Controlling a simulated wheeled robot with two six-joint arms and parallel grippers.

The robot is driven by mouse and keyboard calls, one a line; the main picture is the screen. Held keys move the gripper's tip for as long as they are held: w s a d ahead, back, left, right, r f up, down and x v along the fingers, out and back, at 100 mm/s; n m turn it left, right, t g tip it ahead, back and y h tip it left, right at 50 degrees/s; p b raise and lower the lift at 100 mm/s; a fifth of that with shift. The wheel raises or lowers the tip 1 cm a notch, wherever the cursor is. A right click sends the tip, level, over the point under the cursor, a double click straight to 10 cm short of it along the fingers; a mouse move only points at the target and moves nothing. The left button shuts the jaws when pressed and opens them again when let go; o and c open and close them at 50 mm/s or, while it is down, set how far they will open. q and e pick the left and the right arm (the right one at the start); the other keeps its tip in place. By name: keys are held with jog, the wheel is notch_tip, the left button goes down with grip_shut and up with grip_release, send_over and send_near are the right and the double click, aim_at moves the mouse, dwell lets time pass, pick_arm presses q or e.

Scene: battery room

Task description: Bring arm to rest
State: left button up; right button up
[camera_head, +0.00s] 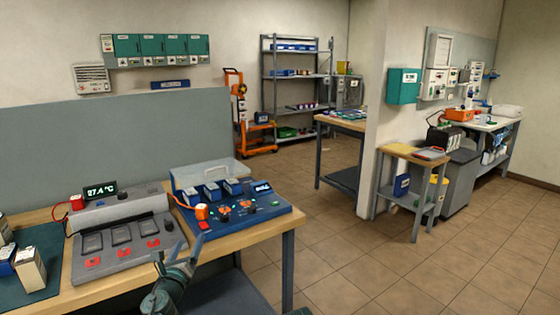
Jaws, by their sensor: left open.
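My left arm comes in at the bottom of the head view, left of the middle. Its gripper (178,250) is open and empty at the front edge of the wooden bench (268,228). The fingers point up, in front of the gap between the grey charger (125,238) and the blue battery station (243,214). I cannot tell whether they touch the bench. My right gripper is not in view.
Boxed batteries (30,268) stand on a dark green mat at the left. A grey partition (110,150) rises behind the bench. A small side table (413,157) stands by the wall corner at the right. The tiled floor between them is clear.

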pick_arm(q)
jog(key=s+d+f+n+g+y, duration=0.35)
jog(key=f+n, duration=0.35)
jog(key=n, duration=0.3)
jog(key=s+d+f+n+g+y, duration=0.25)
jog(key=f+n+g, duration=0.35)
jog(key=n, duration=0.5)
jog(key=s+d+f+n+g+h, duration=0.25)
jog(key=s+d+f+g, duration=0.2)
jog(key=s+d, duration=0.35)
jog(key=s+d+f+n+g+h, duration=0.2)
jog(key=s+d+f+n+g, duration=0.25)
jog(key=s, duration=0.55)
notch_tip(320, 180, up, 16)
jog(key=s+d+p, duration=0.1)
jog(key=p, duration=1.5)
jog(key=shift+s+d+f, duration=0.25)
jog(key=shift+s, duration=0.05)
